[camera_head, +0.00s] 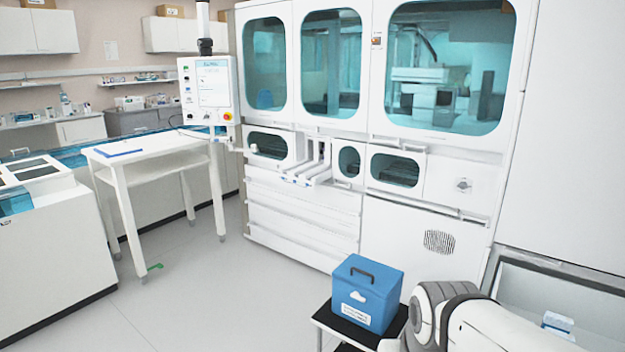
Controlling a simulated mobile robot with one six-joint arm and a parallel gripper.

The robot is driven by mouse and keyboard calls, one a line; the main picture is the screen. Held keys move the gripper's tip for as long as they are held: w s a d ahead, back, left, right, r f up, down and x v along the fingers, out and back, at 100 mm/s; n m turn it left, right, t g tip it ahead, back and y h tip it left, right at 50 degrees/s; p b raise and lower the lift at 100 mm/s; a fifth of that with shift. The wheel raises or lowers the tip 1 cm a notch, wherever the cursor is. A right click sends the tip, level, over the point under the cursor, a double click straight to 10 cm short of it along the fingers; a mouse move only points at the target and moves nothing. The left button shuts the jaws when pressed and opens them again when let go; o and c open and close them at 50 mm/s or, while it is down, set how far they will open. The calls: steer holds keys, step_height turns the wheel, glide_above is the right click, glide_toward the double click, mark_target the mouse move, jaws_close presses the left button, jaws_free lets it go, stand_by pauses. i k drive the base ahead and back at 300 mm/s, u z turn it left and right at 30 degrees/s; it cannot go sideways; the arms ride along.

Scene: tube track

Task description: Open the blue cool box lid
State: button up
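The blue cool box (364,302) stands on a small stand with a black top, at the bottom centre-right of the head view. Its blue lid (367,273) is closed and has a dark handle (361,271) on top. The front carries a white cloud mark and a white label. White and grey links of my arm show just right of the box, at the lower right. My gripper is not in view.
The black-topped stand (343,328) is low. Behind it is a large white machine (300,205) with teal windows. A white table (150,150) stands at the left, beside a white bench unit (55,255).

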mark_target(378, 279)
steer(key=z, duration=0.25)
steer(key=i, duration=0.9)
steer(key=u, duration=0.25)
